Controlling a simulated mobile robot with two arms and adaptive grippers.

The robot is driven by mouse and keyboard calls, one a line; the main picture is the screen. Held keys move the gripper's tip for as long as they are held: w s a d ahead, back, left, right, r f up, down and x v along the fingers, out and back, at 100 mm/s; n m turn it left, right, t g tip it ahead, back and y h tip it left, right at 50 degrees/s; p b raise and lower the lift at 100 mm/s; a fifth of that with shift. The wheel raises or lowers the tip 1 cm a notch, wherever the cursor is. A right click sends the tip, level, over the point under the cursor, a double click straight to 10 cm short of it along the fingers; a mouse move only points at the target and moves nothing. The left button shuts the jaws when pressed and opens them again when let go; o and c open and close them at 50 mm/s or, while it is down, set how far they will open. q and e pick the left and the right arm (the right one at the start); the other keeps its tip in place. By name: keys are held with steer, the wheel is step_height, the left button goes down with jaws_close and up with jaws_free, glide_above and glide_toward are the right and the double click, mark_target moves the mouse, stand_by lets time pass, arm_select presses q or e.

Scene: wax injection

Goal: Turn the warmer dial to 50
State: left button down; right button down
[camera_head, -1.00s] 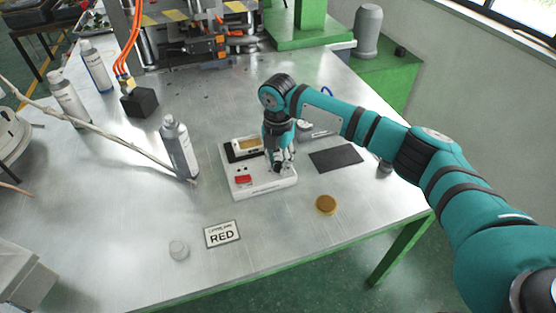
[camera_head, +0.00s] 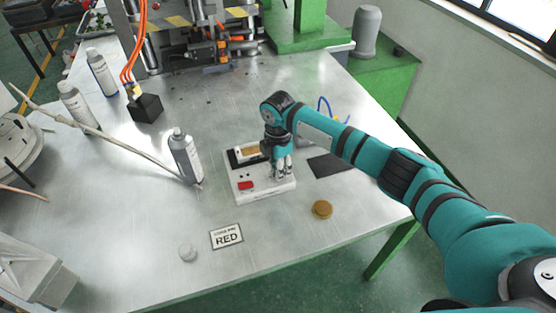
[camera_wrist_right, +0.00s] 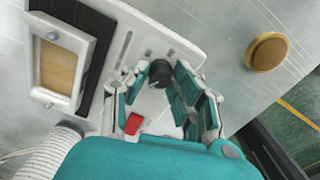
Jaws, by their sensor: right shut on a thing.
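The warmer (camera_head: 262,194) is a white box on the metal table, with a red switch (camera_head: 246,185) on its front left. Its black dial (camera_wrist_right: 160,72) shows in the right wrist view between the fingers of my right gripper (camera_wrist_right: 158,80). That gripper points down at the warmer's right side and is shut on the dial. In the head view the gripper (camera_head: 281,176) hides the dial, and I cannot read the dial's setting. My left gripper is not in view.
Left of the warmer stands a grey bottle (camera_head: 185,157), with a thin branch-like rod (camera_head: 125,148) by it. A dark mat (camera_head: 331,165) lies to the right.

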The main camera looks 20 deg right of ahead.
steer(key=m+p, duration=0.1)
steer(key=m, duration=0.1)
steer(key=m+p, duration=0.1)
steer(key=p, duration=0.1)
steer(key=shift+r+m, duration=0.2)
steer(key=shift+m, duration=0.2)
steer(key=m+p, duration=0.3)
steer(key=m, duration=0.1)
steer(key=m+p, duration=0.2)
steer(key=m, duration=0.3)
steer(key=shift+p, duration=0.35)
steer(key=shift+f+m+p, duration=0.1)
steer(key=shift+m+p, duration=0.85)
steer(key=shift+m, duration=1.25)
